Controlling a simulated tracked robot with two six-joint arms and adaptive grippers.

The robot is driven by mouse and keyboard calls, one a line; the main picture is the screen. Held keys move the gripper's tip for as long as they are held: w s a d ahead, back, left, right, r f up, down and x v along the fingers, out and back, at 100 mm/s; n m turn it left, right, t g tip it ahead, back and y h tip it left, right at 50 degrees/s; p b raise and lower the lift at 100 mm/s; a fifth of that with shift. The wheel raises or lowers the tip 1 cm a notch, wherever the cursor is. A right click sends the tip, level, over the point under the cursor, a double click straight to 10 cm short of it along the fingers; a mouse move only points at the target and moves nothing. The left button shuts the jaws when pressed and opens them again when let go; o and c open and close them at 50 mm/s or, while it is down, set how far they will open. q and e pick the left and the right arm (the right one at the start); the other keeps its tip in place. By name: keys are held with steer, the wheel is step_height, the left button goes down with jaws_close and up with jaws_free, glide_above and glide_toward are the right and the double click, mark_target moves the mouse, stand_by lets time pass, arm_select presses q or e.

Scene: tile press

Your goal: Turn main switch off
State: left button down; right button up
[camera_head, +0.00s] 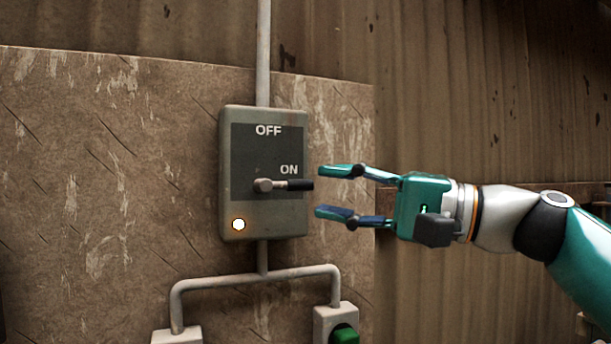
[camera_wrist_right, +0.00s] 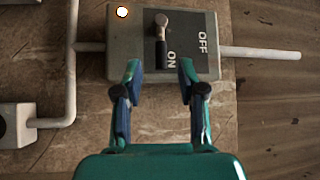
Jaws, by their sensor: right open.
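The main switch box (camera_head: 226,150) is grey with a dark panel marked OFF at the top and ON lower down. Its lever (camera_head: 290,185) points right, at the ON label, and a small lamp (camera_head: 238,224) glows at the lower left. My right gripper (camera_head: 320,191) is open and comes in from the right, its fingertips just short of the lever's black end. In the right wrist view the lever (camera_wrist_right: 164,42) lies between the lines of the two open fingers (camera_wrist_right: 158,66), with nothing held. My left gripper is not in view.
A grey conduit (camera_head: 263,50) runs up from the box. Below, pipes branch to two small boxes, the right one with a green button (camera_head: 344,334). A worn board (camera_head: 100,180) backs the box, with corrugated wall (camera_head: 450,80) to the right.

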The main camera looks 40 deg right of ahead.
mark_target(304, 188)
steer(key=shift+p+x, duration=0.45)
steer(key=shift+x, duration=1.7)
jaws_close()
